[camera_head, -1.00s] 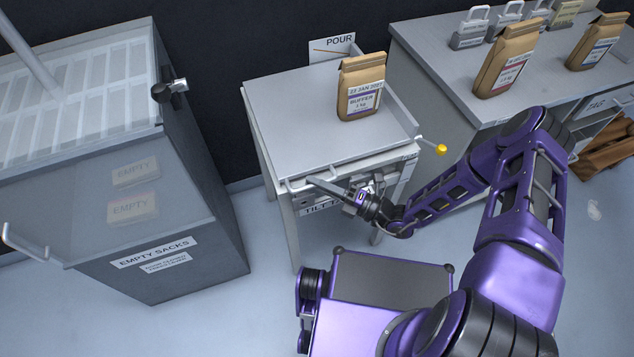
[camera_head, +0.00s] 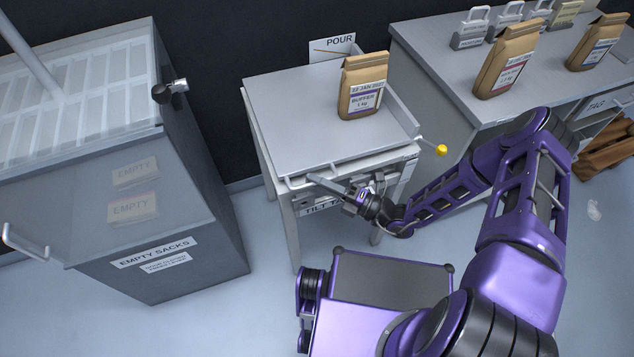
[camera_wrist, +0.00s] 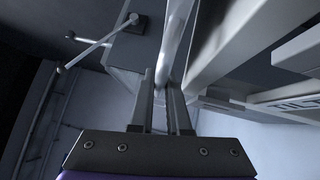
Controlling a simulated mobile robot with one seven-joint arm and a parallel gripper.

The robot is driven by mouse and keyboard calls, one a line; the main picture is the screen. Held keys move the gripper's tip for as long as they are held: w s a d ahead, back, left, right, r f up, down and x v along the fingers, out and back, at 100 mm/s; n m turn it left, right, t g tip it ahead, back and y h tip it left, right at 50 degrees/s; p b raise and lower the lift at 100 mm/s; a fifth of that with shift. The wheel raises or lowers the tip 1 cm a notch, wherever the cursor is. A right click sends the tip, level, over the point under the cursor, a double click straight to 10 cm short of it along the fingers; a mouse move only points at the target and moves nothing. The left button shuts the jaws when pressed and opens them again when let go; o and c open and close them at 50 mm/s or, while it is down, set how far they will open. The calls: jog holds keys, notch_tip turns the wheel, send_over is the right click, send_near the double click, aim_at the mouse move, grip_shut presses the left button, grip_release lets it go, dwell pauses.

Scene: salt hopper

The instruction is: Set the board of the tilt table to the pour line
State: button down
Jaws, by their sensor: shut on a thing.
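The tilt table stands in the middle of the head view, with its grey board (camera_head: 295,115) raised a little off the frame along the front edge. A brown paper sack labelled BUFFER (camera_head: 362,88) stands upright on the board near its right side. A POUR sign (camera_head: 332,47) with a line on it is behind the board. My gripper (camera_head: 318,180) is at the front left edge of the board, shut on the board's handle (camera_head: 297,184). In the wrist view the fingers (camera_wrist: 160,105) close around a pale bar (camera_wrist: 175,45). A yellow-tipped lever (camera_head: 441,150) sticks out at the right.
An EMPTY SACKS bin (camera_head: 200,225) with a clear front stands at left. A grey bench (camera_head: 435,60) at right holds brown sacks (camera_head: 506,62) and several grey weights. Open floor (camera_head: 235,310) lies between the bin and my base.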

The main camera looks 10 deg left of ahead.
jog(key=r+m, duration=0.1)
jog(key=r, duration=0.2)
jog(key=d+r+m+t+y+p, duration=0.1)
jog(key=r, duration=0.2)
jog(key=w+d+r+m+t+y, duration=0.1)
jog(key=r, duration=0.2)
jog(key=shift+w+r+p, duration=0.1)
jog(key=shift+r+p, duration=0.15)
jog(key=shift+p, duration=0.05)
jog(key=c, duration=1.2)
grip_release()
jog(key=shift+f, duration=0.1)
jog(key=shift+o, duration=0.2)
jog(key=b+v, duration=0.2)
jog(key=v, duration=1.5)
jog(key=shift+f, duration=0.2)
